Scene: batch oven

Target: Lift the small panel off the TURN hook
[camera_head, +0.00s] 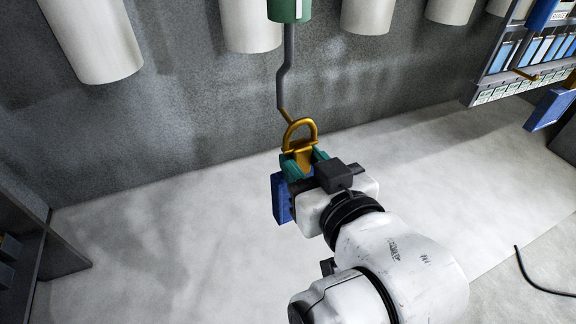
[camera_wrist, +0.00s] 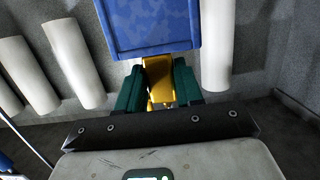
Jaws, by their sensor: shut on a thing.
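The small panel is blue (camera_head: 282,198) with a yellow handle and loop (camera_head: 299,130) on top. My gripper (camera_head: 304,160), with green fingers, is shut on the yellow handle, just below the loop. The hook is a bent grey rod (camera_head: 284,75) under a green block (camera_head: 289,10), with an orange lower end beside the loop's upper left. I cannot tell whether the loop still hangs on it. In the wrist view the yellow handle (camera_wrist: 159,80) sits between both fingers, and the blue panel (camera_wrist: 150,25) fills the top middle. No TURN label is readable.
White cylinders (camera_head: 95,40) hang along the grey wall. A rack with blue-and-white slats (camera_head: 535,50) and another blue panel (camera_head: 550,108) are at the right. A dark shelf unit (camera_head: 40,250) stands at the left. A black cable (camera_head: 540,288) lies at lower right. The pale floor is mostly clear.

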